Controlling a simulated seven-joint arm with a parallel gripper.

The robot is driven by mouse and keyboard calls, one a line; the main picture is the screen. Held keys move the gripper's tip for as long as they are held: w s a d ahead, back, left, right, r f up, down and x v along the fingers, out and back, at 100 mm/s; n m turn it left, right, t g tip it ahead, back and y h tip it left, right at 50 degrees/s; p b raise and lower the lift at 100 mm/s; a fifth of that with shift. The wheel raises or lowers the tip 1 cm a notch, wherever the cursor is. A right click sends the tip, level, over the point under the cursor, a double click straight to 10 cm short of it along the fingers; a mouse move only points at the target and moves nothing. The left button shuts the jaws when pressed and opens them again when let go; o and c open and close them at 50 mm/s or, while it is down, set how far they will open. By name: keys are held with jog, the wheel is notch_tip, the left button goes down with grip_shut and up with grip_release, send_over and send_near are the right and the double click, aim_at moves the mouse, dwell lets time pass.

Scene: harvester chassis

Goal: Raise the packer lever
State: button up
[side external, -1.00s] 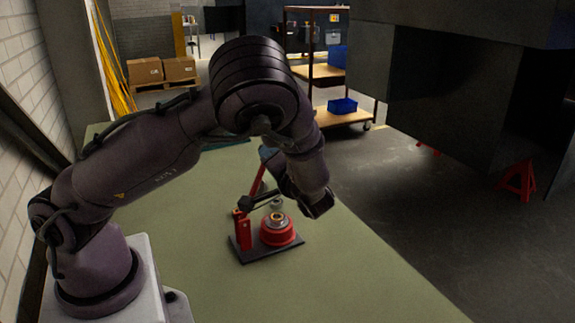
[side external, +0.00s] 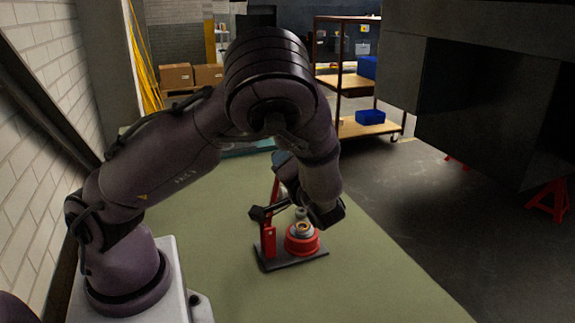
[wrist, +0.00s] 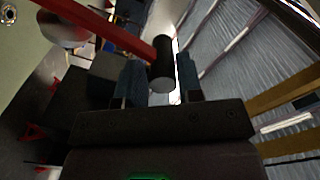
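The packer has a black base plate (side external: 290,258), a red post (side external: 268,242) and a red round cup (side external: 302,240) with a metal ring on top. Its red lever (side external: 275,187) slants steeply upward above the post. In the wrist view the red lever (wrist: 115,25) runs in from the upper left and ends in a black cylindrical grip (wrist: 162,65). My gripper (wrist: 160,85) is open, one blue-tipped finger on each side of the grip, with visible gaps. In the side view my gripper (side external: 281,159) is at the lever's upper end, partly hidden by my wrist.
The packer stands on a green table (side external: 225,260) with free room in front. A shelf cart with blue bins (side external: 370,117) stands beyond. A large dark machine body (side external: 480,100) is at the right. A brick wall (side external: 35,170) is at the left.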

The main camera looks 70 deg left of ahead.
jog(key=shift+o, duration=1.1)
jog(key=shift+s+f, duration=0.1)
jog(key=shift+s, duration=0.15)
jog(key=shift+w+d, duration=0.1)
jog(key=shift+d, duration=0.05)
jog(key=d, duration=1.2)
jog(key=shift+d, duration=0.35)
